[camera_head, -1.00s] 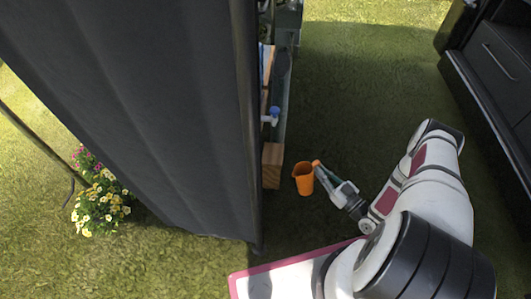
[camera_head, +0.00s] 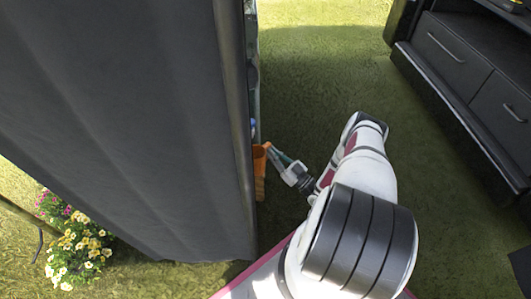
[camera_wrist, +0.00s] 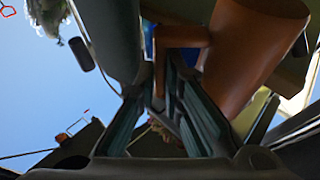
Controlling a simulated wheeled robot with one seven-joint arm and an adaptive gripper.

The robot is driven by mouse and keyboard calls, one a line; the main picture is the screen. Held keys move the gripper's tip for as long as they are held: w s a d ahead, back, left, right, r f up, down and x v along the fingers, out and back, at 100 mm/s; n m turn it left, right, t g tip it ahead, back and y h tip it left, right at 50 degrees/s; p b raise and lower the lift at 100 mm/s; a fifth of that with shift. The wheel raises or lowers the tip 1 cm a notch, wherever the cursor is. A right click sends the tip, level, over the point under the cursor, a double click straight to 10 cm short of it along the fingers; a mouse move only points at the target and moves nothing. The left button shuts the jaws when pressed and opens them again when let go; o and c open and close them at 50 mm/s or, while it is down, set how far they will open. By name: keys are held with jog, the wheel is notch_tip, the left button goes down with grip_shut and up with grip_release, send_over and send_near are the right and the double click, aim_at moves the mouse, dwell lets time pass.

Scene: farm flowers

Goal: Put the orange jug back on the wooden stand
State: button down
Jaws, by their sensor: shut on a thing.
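The orange jug (camera_head: 259,155) is upright beside the edge of the dark panel in the head view. My gripper (camera_head: 272,151) is at its right side, shut on its handle. In the wrist view the jug (camera_wrist: 245,55) fills the upper right, and its handle lies between the fingers of my gripper (camera_wrist: 167,85). A wooden piece (camera_head: 260,189), seemingly the end of the wooden stand, shows just below the jug in the head view. Most of the stand is hidden behind the panel. I cannot tell whether the jug touches it.
A large dark panel (camera_head: 120,110) covers the left of the head view. Yellow and pink flowers (camera_head: 75,245) grow at lower left. A black cabinet (camera_head: 465,75) with drawers stands at the right. Open grass (camera_head: 310,85) lies between panel and cabinet.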

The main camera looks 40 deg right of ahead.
jog(key=w+d+f+b, duration=0.2)
jog(key=w+f+b, duration=0.2)
jog(key=w, duration=0.1)
jog(key=shift+w, duration=0.25)
dwell(0.3)
jog(key=shift+f, duration=0.1)
jog(key=c, duration=1.7)
grip_release()
jog(key=p+v, duration=0.1)
jog(key=v, duration=1.1)
jog(key=shift+p, duration=0.35)
jog(key=shift+a, duration=0.1)
